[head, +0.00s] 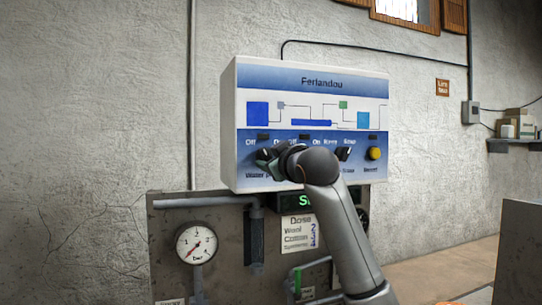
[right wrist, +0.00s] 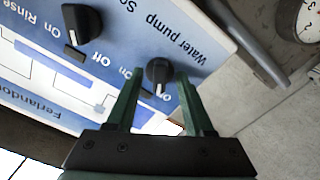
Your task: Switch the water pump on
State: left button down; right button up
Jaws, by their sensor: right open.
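The white-and-blue control panel (head: 312,80) is on the wall, with a row of dark knobs. The water pump knob (right wrist: 158,70) is at the panel's left end in the head view, largely covered there by my right gripper (head: 267,160). In the right wrist view my right gripper (right wrist: 160,95) is open, its two green fingers on either side of the knob's near edge. I cannot tell whether they touch it. The knob's white mark points toward the gripper, near the partly hidden Off label. The small indicator above it looks dark. My left gripper is not in view.
A second Off/On knob (right wrist: 82,22) is close beside the pump knob. A Rinse/Soap knob (head: 344,153) and a yellow button (head: 374,153) are farther right. A pressure gauge (head: 196,243) and pipes are below the panel.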

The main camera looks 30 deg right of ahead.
grip_shut()
dwell(0.5)
